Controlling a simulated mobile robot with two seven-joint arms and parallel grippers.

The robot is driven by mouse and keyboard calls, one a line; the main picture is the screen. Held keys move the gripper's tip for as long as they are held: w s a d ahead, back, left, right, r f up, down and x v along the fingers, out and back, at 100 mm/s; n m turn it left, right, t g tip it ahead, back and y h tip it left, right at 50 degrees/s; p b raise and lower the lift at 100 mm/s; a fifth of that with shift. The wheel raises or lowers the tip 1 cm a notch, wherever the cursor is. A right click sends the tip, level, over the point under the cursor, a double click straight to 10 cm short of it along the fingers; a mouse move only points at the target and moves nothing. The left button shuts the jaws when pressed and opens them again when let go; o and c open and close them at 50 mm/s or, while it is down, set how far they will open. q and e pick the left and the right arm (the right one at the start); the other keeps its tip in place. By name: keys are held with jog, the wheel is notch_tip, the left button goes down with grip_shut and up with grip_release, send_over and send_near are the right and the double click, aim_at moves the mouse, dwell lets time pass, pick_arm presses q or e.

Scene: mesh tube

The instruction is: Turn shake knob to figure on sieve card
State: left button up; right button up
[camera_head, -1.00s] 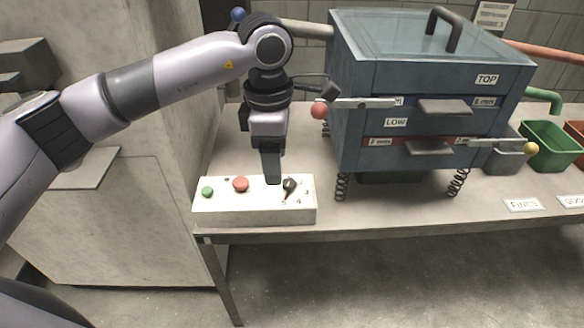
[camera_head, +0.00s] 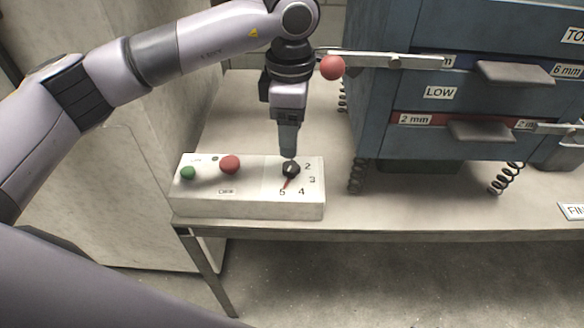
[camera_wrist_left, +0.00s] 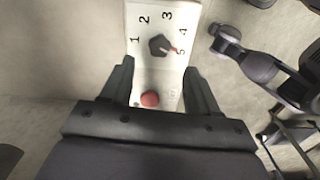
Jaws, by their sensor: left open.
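The black shake knob (camera_head: 290,169) sits on the right part of a white control box (camera_head: 247,207), among the figures 2, 3, 4 and 5. Its red pointer is toward 5. The knob also shows in the left wrist view (camera_wrist_left: 160,45), with figures 1 to 5 around it and the pointer by 5. My left gripper (camera_head: 289,152) points down close over the knob in the head view. In the wrist view its two fingers (camera_wrist_left: 156,72) are apart with nothing between their tips, and the knob lies beyond them. No sieve card shows. My right gripper is not in view.
The box also bears a red button (camera_head: 230,164) and a green button (camera_head: 188,173). A blue sieve machine (camera_head: 378,110) on springs stands to the right, with a red-knobbed lever (camera_head: 332,67) reaching toward my left wrist. The bench front (camera_head: 420,205) is clear.

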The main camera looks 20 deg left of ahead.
aim_at(292, 166)
pick_arm(q)
notch_tip(292, 166, down, 6)
jog(key=shift+f, duration=0.7)
jog(key=c, duration=1)
jog(key=shift+c, duration=0.2)
